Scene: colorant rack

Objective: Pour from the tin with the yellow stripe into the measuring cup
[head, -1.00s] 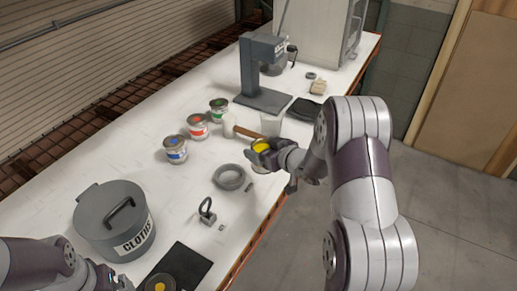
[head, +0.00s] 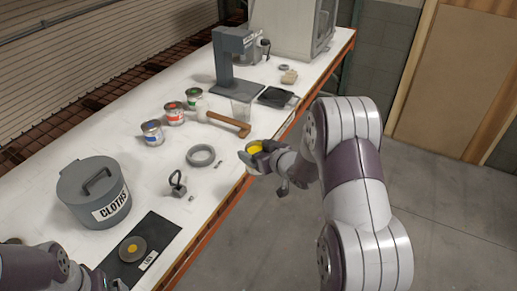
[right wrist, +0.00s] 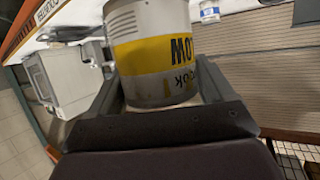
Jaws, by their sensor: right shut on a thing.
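The tin with the yellow stripe (head: 255,149) is in my right gripper (head: 262,158), near the table's front edge. Yellow shows at its top in the head view.
A mallet (head: 226,122) lies between tin and cup. Blue (head: 153,134), red (head: 174,114) and green (head: 194,98) tins stand behind.

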